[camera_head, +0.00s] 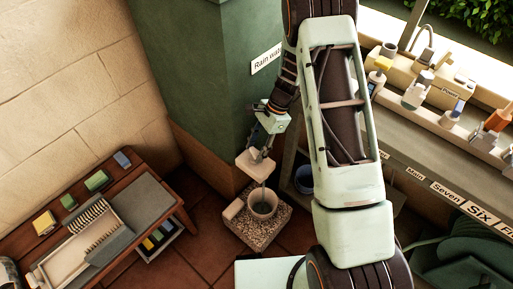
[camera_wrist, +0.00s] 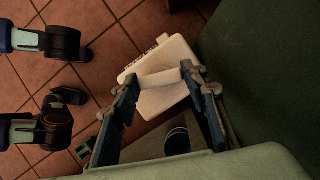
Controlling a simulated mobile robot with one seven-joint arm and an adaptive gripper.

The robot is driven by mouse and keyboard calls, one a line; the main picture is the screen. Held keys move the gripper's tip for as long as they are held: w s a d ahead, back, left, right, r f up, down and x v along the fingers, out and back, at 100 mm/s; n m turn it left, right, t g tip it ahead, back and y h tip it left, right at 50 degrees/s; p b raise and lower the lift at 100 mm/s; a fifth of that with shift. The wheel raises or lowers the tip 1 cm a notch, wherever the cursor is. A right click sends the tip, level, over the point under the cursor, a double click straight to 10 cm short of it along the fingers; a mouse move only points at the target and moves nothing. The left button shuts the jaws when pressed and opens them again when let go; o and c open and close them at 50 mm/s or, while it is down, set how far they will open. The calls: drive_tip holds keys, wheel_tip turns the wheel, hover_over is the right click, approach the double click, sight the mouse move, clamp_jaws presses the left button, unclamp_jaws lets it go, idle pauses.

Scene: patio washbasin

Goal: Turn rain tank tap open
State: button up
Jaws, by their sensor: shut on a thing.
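The green rain tank (camera_head: 200,65) stands at the back, with a partly hidden "Rain wa…" label (camera_head: 266,59). My gripper (camera_head: 260,153) is low beside its front corner. A pale block-like tap part (camera_head: 254,168) shows just under the fingers. In the wrist view my gripper (camera_wrist: 160,82) has its two fingers on either end of a short pale bar, which looks like the tap handle (camera_wrist: 158,79). A white plate-like part (camera_wrist: 172,54) lies behind the bar. The handle's turn angle is unclear. A thin dark line runs from the block down to a pot (camera_head: 252,209); I cannot tell whether it is water.
The pot stands on a gravel-textured base (camera_head: 244,228). A wooden bench (camera_head: 170,188) with a tray and sponges stands at left. A counter (camera_head: 430,165) with numbered labels and several fittings runs along the right. A blue bucket (camera_head: 303,178) sits beneath it. Tiled floor (camera_head: 195,262) is partly clear.

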drive_tip(key=shift+w+n+g+h, duration=0.1)
drive_tip(key=shift+n+g+h, duration=0.5)
drive_tip(key=shift+n, duration=1.5)
drive_tip(key=shift+a, duration=0.1)
drive_tip(key=o, duration=1.1)
drive_tip(key=shift+o, duration=0.3)
drive_tip(key=shift+w, duration=0.1)
